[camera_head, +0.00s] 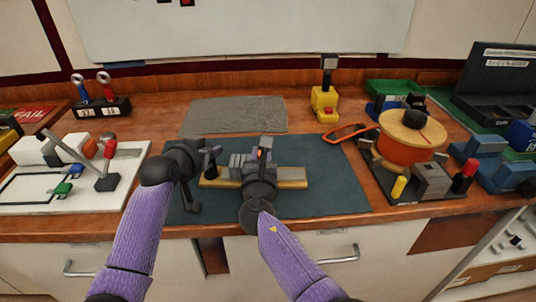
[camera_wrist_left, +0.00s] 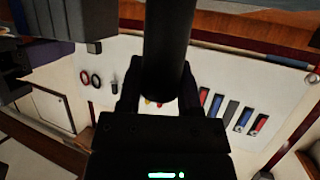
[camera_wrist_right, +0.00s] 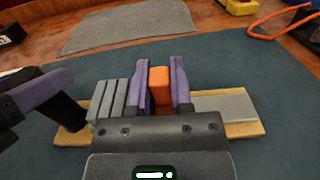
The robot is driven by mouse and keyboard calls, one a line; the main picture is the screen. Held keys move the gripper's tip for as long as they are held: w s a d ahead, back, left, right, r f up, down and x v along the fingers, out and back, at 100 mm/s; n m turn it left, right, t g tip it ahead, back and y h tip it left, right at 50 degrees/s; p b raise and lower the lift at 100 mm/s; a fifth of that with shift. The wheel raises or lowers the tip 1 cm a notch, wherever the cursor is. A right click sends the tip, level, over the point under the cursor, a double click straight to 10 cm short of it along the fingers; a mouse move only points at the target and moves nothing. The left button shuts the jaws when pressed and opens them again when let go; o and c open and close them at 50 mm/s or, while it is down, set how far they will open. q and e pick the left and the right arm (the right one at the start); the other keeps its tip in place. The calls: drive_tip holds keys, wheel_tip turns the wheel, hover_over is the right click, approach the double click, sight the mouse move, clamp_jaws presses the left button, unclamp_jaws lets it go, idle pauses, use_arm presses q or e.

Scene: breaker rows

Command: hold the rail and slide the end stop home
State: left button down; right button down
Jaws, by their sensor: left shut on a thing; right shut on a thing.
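The rail (camera_wrist_right: 222,104) is a grey strip on a wooden board (camera_wrist_right: 255,130), lying on a dark mat. Several grey breakers (camera_wrist_right: 108,100) stand side by side on its left part. My right gripper (camera_head: 263,153) is shut on the orange end stop (camera_wrist_right: 160,85), upright over the rail just right of the breakers; its left finger is close to the last breaker, and whether they touch is unclear. My left gripper (camera_head: 214,160) is at the rail's left end, shut on a black round handle (camera_wrist_left: 166,50). How that handle joins the rail is hidden.
The dark mat (camera_head: 330,180) is clear right of the rail. A grey mat (camera_head: 238,114) lies behind it. A yellow block device (camera_head: 324,102), an orange loop (camera_head: 345,133) and an orange spool (camera_head: 405,150) stand to the right. A white panel (camera_head: 125,160) lies left.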

use_arm(q)
drive_tip(key=shift+d, duration=0.2)
use_arm(e)
drive_tip(key=shift+a, duration=0.25)
use_arm(q)
drive_tip(key=shift+a, duration=0.1)
use_arm(e)
drive_tip(key=c, duration=0.5)
unclamp_jaws()
drive_tip(key=s, duration=0.7)
drive_tip(key=shift+s+a, duration=0.25)
drive_tip(key=shift+a, duration=0.05)
use_arm(q)
drive_tip(key=shift+c, duration=1)
unclamp_jaws()
